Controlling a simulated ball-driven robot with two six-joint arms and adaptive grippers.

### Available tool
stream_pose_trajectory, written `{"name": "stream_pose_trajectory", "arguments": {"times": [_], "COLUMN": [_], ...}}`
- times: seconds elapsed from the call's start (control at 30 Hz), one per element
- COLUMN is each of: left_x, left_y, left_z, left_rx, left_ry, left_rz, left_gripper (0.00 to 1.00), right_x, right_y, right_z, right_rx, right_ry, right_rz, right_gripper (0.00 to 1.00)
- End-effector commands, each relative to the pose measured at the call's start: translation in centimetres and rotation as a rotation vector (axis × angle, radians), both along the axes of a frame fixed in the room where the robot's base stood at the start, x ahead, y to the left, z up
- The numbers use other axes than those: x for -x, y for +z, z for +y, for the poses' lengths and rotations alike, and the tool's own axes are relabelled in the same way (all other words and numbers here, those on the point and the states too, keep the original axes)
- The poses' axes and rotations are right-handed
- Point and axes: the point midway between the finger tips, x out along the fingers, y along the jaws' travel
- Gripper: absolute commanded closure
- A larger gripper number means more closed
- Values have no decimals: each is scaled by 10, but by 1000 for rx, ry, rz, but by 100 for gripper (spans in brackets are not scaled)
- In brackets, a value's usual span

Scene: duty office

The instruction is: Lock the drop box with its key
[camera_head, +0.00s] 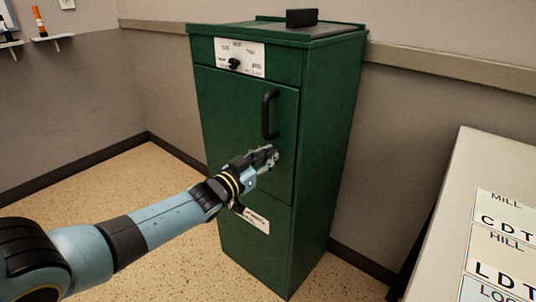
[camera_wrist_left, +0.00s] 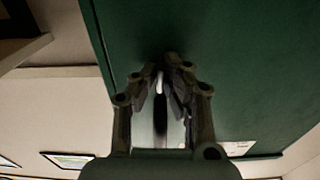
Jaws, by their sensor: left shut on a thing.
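The drop box (camera_head: 235,110) is a tall dark green cabinet. Its door has a black vertical handle (camera_head: 269,115) and is flush with the frame. My left gripper (camera_head: 272,155) is at the door front, just below the handle, near the door's right edge. In the left wrist view, my left gripper (camera_wrist_left: 162,75) is shut on a thin, partly pale thing, taken as the key (camera_wrist_left: 159,82), its tips against or very close to the green surface. The gripper hides the keyhole and most of the key, so whether it is inserted cannot be told. My right gripper is not in view.
A white label plate with a black knob (camera_head: 234,63) is on the upper front. A black block (camera_head: 301,17) stands on top. A pale table (camera_head: 462,165) with name cards is at the right. The speckled floor at left is clear.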

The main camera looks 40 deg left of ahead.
Motion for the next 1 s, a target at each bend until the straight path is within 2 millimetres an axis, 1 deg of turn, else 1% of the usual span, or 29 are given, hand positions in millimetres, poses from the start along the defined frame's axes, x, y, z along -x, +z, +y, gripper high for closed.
{"name": "stream_pose_trajectory", "arguments": {"times": [0.2,0.67,0.7,0.83,0.87,1.0], "left_x": [0,1,1,0,0,0], "left_y": [-1,-2,-2,-1,-1,-1], "left_z": [0,0,0,0,0,0], "left_rx": [53,65,65,64,64,63], "left_ry": [1,1,1,1,1,0], "left_rz": [7,8,8,7,7,6], "left_gripper": [100,100,90,73,70,70], "right_x": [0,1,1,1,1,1], "right_y": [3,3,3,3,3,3], "right_z": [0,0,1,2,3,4], "right_rx": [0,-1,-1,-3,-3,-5], "right_ry": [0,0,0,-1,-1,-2], "right_rz": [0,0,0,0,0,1], "right_gripper": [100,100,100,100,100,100]}}
